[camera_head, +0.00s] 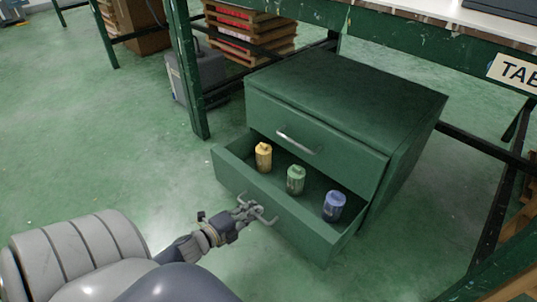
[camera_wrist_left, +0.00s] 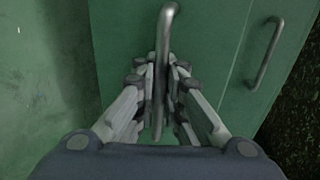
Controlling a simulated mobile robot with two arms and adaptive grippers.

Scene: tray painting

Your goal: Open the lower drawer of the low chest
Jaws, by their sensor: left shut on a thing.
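The low chest (camera_head: 340,95) is dark green and stands on the floor under the table. Its lower drawer (camera_head: 282,219) is pulled out, and three small containers, yellow (camera_head: 263,157), green (camera_head: 295,179) and blue (camera_head: 334,206), stand inside it. The upper drawer (camera_head: 350,155) is closed. My left gripper (camera_head: 246,209) is at the front of the lower drawer, shut on its metal handle (camera_head: 264,217). In the left wrist view the handle (camera_wrist_left: 164,60) runs between the fingers. My right gripper is not in view.
Green table legs (camera_head: 187,75) stand left of the chest, with a grey case (camera_head: 198,75) and stacked wooden crates (camera_head: 250,30) behind. A table sign (camera_head: 515,72) hangs at the right. The green floor (camera_head: 110,150) in front and to the left is clear.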

